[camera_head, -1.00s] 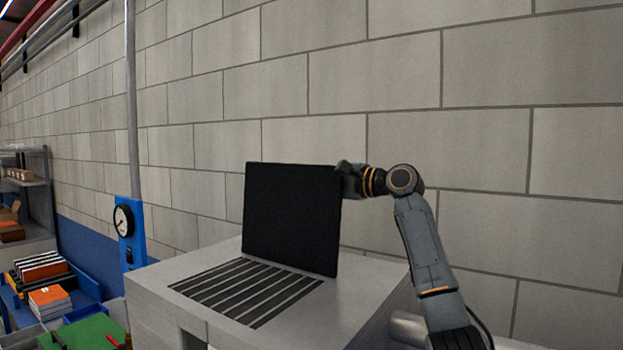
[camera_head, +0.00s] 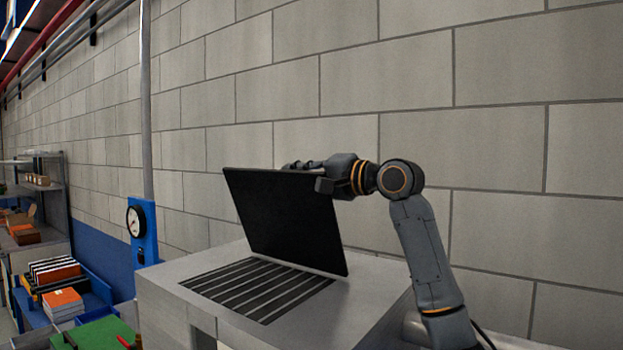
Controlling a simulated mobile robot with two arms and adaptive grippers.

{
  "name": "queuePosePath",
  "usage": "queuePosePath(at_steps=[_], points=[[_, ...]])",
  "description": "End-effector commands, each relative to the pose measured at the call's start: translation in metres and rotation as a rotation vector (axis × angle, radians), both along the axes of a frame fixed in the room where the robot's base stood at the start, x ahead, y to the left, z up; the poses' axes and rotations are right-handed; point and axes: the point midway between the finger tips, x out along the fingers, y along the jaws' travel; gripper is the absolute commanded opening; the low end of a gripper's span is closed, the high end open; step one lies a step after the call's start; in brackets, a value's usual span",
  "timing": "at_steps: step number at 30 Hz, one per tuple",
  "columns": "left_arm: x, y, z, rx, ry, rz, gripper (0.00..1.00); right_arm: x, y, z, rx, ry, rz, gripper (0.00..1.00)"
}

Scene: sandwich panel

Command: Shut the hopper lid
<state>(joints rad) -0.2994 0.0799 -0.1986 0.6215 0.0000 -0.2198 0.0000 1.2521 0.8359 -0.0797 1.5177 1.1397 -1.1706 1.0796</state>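The hopper lid (camera_head: 285,222) is a black flat panel. The hopper grate (camera_head: 258,288) has dark parallel slots and lies in the top of the grey hopper body (camera_head: 372,300). My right gripper (camera_head: 308,172) is at the lid's top right edge, with part of it behind the lid and a dark part in front of the edge. Its fingers are partly hidden, so I cannot tell whether they are open or shut. My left gripper is not in view.
A pressure gauge (camera_head: 134,222) on a blue plate is fixed to the wall at left. Boxes and books (camera_head: 62,300) stand on blue shelving at far left, near a green surface (camera_head: 100,334). A block wall (camera_head: 500,130) stands behind the hopper.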

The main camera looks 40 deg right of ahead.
Motion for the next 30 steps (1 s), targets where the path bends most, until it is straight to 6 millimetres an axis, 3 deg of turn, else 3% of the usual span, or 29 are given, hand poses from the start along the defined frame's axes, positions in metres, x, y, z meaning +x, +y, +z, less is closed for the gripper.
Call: queuePosePath(at_steps=[9,23,24,27,30], points=[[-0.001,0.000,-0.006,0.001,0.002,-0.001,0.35,-0.006,0.023,-0.002,-0.105,-0.040,0.002,0.00],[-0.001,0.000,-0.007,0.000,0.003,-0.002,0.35,-0.007,0.026,-0.003,-0.120,-0.042,0.001,0.00],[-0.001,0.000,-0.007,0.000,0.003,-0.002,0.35,-0.007,0.026,-0.003,-0.120,-0.042,0.001,0.16],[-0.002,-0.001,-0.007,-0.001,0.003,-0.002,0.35,-0.007,0.026,-0.003,-0.121,-0.040,0.000,0.35],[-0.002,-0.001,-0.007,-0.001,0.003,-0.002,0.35,-0.007,0.025,-0.004,-0.120,-0.039,0.000,0.35]])
